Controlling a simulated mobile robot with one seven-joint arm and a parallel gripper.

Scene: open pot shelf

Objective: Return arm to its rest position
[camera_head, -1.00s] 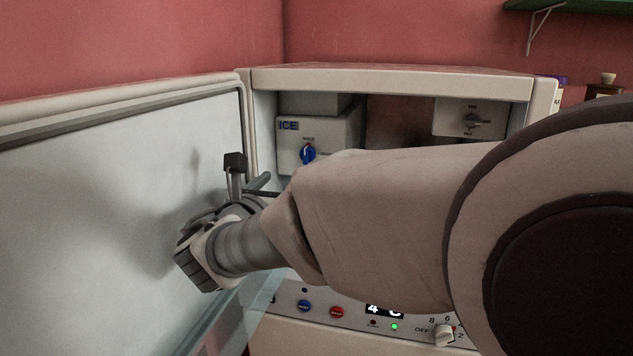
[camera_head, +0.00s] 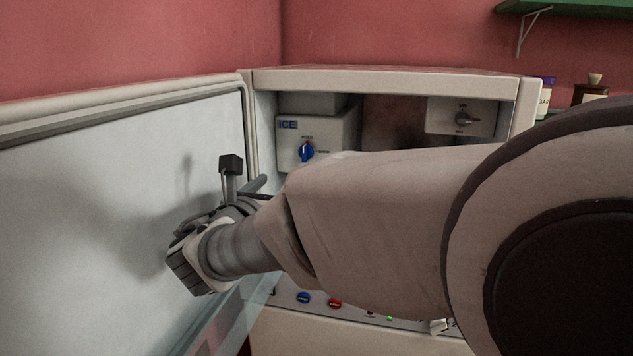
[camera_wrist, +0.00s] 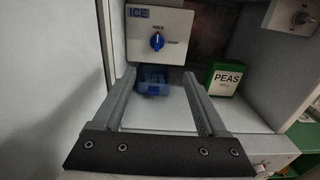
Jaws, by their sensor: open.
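My gripper (camera_wrist: 157,108) is open and empty in the wrist view, its two fingers apart and pointing into the open fridge compartment. In the head view my arm crosses in front of the fridge (camera_head: 390,78), and my wrist is close to the inner face of the open door (camera_head: 90,200). The fingers are mostly hidden there behind my wrist.
The ICE box (camera_wrist: 160,35) with a blue knob hangs inside the fridge. A blue item (camera_wrist: 153,80) lies below it, and a green PEAS box (camera_wrist: 225,80) stands to the right. A green shelf (camera_head: 560,6) is at upper right, with a jar (camera_head: 543,97) below it.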

